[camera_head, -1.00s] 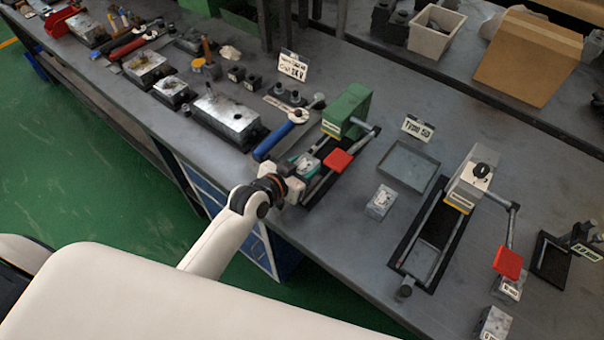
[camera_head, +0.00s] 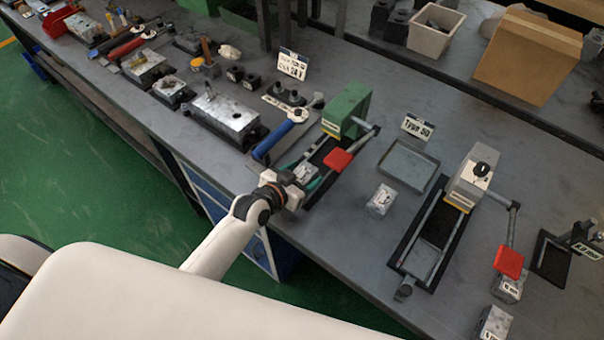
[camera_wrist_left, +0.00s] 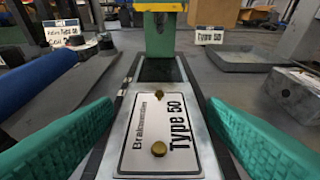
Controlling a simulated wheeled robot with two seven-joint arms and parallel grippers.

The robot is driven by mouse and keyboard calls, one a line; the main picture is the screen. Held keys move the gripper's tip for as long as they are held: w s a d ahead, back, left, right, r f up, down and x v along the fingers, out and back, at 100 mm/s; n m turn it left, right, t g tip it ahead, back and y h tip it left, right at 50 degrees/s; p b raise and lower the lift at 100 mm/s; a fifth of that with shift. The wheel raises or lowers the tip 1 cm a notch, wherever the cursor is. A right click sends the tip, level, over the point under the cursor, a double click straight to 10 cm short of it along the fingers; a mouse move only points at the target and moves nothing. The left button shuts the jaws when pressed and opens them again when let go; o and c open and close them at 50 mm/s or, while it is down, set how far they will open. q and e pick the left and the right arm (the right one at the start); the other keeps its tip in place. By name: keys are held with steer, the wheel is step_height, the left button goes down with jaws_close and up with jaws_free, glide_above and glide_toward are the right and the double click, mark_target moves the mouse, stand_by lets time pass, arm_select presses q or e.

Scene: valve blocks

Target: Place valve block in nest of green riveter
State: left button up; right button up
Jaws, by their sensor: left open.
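The valve block (camera_wrist_left: 158,130), with a light plate reading "Type 50" and two brass knobs, lies flat between the rails at the near end of the green riveter (camera_wrist_left: 160,35). In the head view the block (camera_head: 305,173) sits in the front part of the green riveter (camera_head: 346,108). My left gripper (camera_wrist_left: 160,108) is open. Its teal fingers stand on either side of the block, with visible gaps. In the head view the left gripper (camera_head: 302,178) is at the riveter's front end. My right gripper is not in view.
The riveter's red lever handle (camera_head: 338,159) is right of the block. A blue-handled tool (camera_head: 273,140) lies on the left. A loose block (camera_head: 381,199), a grey tray (camera_head: 408,165) and a white riveter (camera_head: 470,182) stand on the right.

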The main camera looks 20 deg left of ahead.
arm_select(q)
steer(key=shift+s+r, duration=0.1)
steer(key=shift+r, duration=0.05)
steer(key=v, duration=1.1)
steer(key=shift+s+r+b, duration=0.2)
steer(key=shift+s+b, duration=0.1)
steer(key=shift+s, duration=0.05)
steer(key=shift+a, duration=0.15)
